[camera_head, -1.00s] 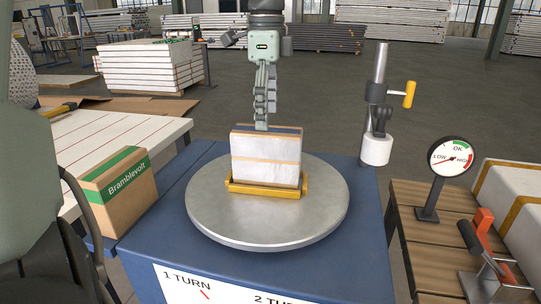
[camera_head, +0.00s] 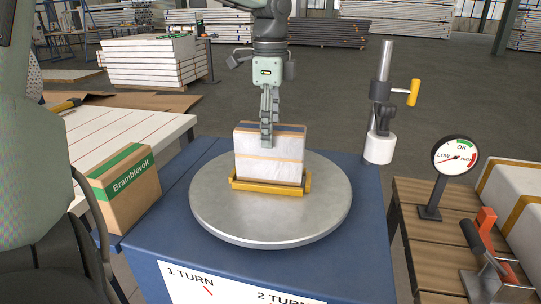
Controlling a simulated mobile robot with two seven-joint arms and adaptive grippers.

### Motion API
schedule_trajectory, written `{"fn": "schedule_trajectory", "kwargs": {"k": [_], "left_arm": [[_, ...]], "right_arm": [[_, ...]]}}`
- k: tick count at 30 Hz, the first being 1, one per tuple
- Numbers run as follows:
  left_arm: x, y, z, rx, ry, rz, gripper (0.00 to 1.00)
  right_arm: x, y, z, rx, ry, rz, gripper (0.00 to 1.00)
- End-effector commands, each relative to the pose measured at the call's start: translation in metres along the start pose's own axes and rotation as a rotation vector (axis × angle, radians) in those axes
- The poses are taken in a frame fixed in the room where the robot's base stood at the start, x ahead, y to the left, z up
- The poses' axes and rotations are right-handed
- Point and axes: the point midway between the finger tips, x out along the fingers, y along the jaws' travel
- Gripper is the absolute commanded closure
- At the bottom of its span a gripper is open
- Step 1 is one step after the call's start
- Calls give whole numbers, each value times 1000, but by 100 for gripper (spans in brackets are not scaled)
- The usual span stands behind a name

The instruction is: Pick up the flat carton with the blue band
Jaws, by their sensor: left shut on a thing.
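The flat carton (camera_head: 270,169) stands upright in a yellow cradle (camera_head: 265,187) on the round grey turntable (camera_head: 270,226). Its front is whitish with tan strips, and a dark blue band shows along its top edge. My left gripper (camera_head: 267,142) points down from above and is shut on the carton's top edge, near the middle. One finger lies over the front face; the part behind the carton is hidden. The carton's base still sits in the cradle. My right gripper is not in view.
A post with a yellow handle (camera_head: 414,92) stands behind right. A dial gauge (camera_head: 455,156) and a red-handled clamp (camera_head: 484,225) are on the wooden bench at right.

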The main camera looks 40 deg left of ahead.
Motion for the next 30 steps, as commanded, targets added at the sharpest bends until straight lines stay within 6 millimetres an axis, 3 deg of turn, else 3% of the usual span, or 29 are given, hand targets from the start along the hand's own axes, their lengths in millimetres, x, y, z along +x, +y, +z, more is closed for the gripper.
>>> {"fn": "schedule_trajectory", "kwargs": {"k": [1,6,20,28,30], "left_arm": [[0,0,0,0,0,0,79],[0,0,0,0,0,0,100],[-8,-1,-1,0,2,-4,100],[-45,0,0,0,2,-8,100],[-52,12,10,1,4,-6,100]], "right_arm": [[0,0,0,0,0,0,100],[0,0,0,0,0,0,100],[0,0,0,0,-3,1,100],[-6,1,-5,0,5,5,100],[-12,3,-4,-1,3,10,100]]}}
